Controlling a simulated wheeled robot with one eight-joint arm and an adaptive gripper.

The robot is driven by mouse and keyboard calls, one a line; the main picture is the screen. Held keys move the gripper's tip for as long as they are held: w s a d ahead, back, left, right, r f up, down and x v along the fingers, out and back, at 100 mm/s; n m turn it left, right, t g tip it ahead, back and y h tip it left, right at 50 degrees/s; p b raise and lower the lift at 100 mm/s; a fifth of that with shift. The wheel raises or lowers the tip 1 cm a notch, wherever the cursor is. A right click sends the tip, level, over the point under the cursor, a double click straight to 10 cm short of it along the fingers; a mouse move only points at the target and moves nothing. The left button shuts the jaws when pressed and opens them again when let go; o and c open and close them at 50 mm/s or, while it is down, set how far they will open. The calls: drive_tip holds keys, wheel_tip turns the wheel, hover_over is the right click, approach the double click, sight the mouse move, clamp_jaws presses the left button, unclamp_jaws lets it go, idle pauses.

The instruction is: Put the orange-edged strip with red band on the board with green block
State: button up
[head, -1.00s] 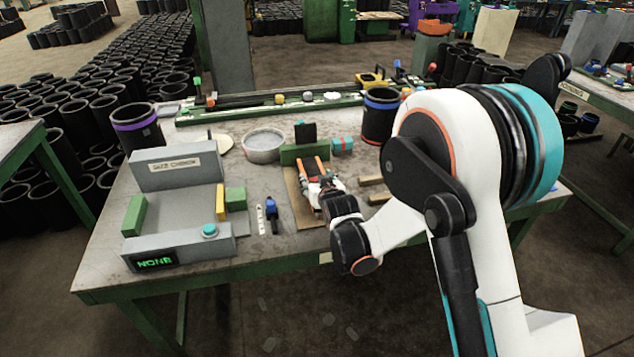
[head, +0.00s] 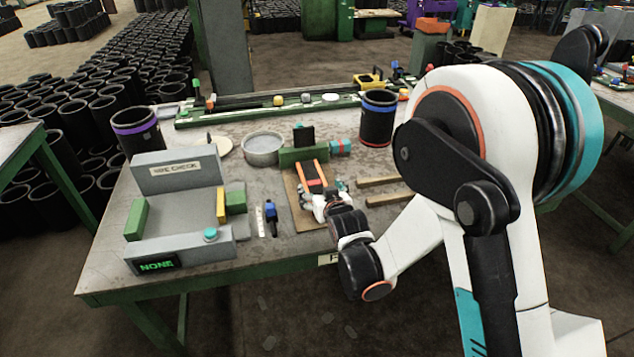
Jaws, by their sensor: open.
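The orange-edged strip (head: 311,171), dark in the middle with a red band near its front end, lies on the brown board (head: 299,208). Its far end is close to the green block (head: 290,157) at the board's back; I cannot tell whether they touch. My gripper (head: 313,195) is open at the strip's near end, low over the board. It hides part of the board's right side. Whether its fingers still touch the strip is too small to tell.
A grey check station (head: 178,240) reading "NONE" stands at left. A blue-handled tool (head: 270,213) lies left of the board. Wooden bars (head: 390,199) lie to the right. A round pan (head: 262,147) and a blue-banded black sleeve (head: 377,122) stand behind.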

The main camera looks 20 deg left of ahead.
drive_tip(key=shift+p+v, duration=0.55)
drive_tip(key=shift+v, duration=1.9)
